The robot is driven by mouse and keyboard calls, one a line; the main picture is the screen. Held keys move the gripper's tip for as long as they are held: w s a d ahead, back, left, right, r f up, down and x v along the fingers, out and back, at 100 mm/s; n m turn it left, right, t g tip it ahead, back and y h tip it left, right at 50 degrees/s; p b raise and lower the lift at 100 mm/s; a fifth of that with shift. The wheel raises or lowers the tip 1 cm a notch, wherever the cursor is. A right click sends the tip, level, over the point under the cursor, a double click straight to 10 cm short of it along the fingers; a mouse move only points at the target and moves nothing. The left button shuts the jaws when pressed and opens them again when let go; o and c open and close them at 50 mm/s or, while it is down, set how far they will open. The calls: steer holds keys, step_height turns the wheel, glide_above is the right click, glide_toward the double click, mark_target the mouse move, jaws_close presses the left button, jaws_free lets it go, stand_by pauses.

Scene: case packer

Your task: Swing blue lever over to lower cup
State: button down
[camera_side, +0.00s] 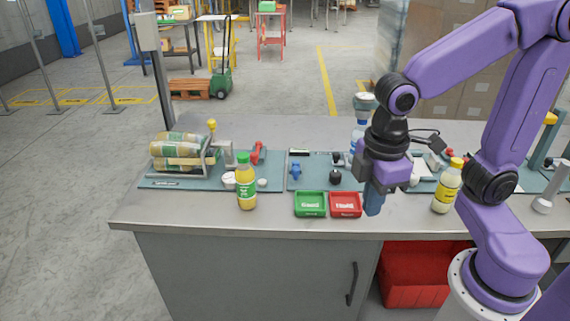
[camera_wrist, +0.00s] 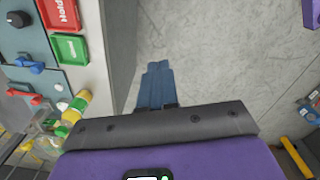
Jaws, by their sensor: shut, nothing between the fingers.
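A small blue part (camera_side: 296,171), which looks like the blue lever, sits on the middle teal panel (camera_side: 312,183). It also shows at the left of the wrist view (camera_wrist: 22,62). I cannot tell which way it points, and no cup by it is clear enough to name. My gripper (camera_side: 374,205) points down near the bench's front edge, right of the red tray and well apart from the lever. In the wrist view its blue fingers (camera_wrist: 156,85) are together with nothing between them.
A green tray (camera_side: 311,213) and a red tray (camera_side: 345,213) stand in front of the panel. A black knob (camera_side: 335,177) is right of the lever. A red lever (camera_side: 257,152) and an orange-yellow bottle (camera_side: 246,187) stand left. A yellow bottle (camera_side: 448,188) stands right of my gripper.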

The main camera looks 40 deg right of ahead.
mark_target(296, 167)
steer(key=w+a+r+h, duration=0.1)
steer(key=w+a, duration=0.2)
steer(key=w, duration=1)
steer(key=w+a+h, duration=0.1)
steer(key=w+a, duration=0.1)
steer(key=w, duration=1)
steer(key=w+d+f+m+g, duration=0.1)
steer(key=w+d+f, duration=0.2)
steer(key=w+d, duration=0.2)
steer(key=w+d+f+g+h, duration=0.1)
steer(key=w+d+f, duration=0.2)
steer(key=w, duration=0.6)
steer(key=shift+w+d+f+m+g, duration=0.15)
steer(key=shift+w+d+m+g, duration=0.2)
steer(key=shift+d, duration=0.7)
steer(key=x, duration=0.7)
steer(key=d+x, duration=0.1)
steer(key=x, duration=0.2)
steer(key=shift+s+d, duration=0.1)
steer(key=shift+s, duration=0.25)
steer(key=shift+s+d+f, duration=0.1)
steer(key=shift+s+d, duration=0.7)
steer(key=shift+d, duration=0.25)
